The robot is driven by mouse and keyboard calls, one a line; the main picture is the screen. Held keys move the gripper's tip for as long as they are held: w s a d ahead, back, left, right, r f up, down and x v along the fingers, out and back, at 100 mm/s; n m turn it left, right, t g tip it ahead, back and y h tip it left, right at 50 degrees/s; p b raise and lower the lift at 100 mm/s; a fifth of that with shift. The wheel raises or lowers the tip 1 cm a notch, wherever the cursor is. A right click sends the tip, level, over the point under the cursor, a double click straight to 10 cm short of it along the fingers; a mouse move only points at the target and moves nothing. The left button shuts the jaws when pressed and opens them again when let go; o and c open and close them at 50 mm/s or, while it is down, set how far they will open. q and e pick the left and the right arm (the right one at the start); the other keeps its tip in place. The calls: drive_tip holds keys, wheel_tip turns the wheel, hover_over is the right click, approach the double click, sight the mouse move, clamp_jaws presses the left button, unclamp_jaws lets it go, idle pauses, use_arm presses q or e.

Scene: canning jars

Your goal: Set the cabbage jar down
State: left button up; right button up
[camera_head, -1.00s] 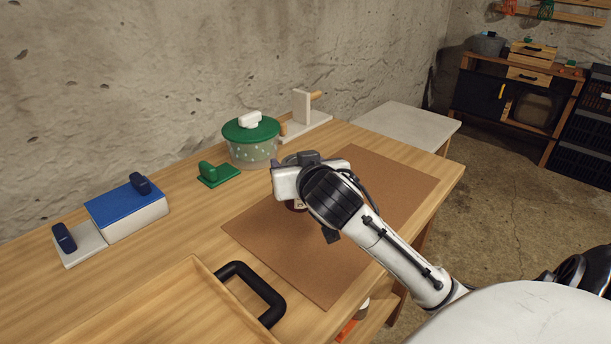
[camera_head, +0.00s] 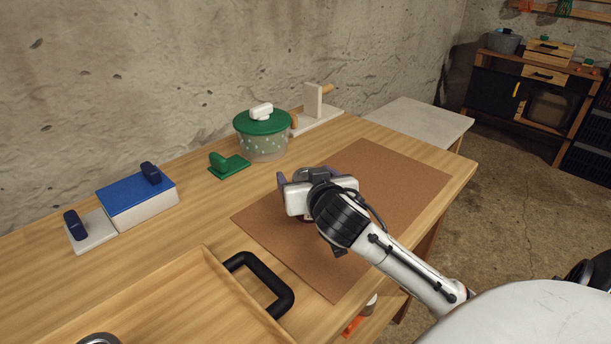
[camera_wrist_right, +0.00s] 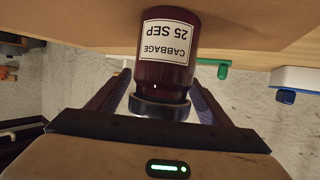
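The cabbage jar (camera_wrist_right: 165,72) is dark red with a white label reading CABBAGE 25 SEP and a dark metal lid (camera_wrist_right: 160,108). It shows upside down in the right wrist view, its base at or very near the brown mat (camera_head: 385,185). My right gripper (camera_head: 301,181) has its fingers on both sides of the jar just below the lid, seemingly touching it. In the head view the gripper hides most of the jar, which is over the mat's left part. Whether its base touches the mat cannot be told. My left gripper is out of view.
A wooden tray (camera_head: 205,262) with a black handle stands at front left, a grey round lid (camera_head: 98,340) in it. The mat's right part is clear.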

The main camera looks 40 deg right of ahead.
drive_tip(key=shift+r, duration=0.1)
drive_tip(key=shift+s+r, duration=0.1)
drive_tip(key=shift+s, duration=0.05)
drive_tip(key=p+v, duration=0.4)
drive_tip(key=v, duration=0.7)
drive_tip(key=shift+s+a, duration=0.25)
drive_tip(key=shift+r, duration=0.1)
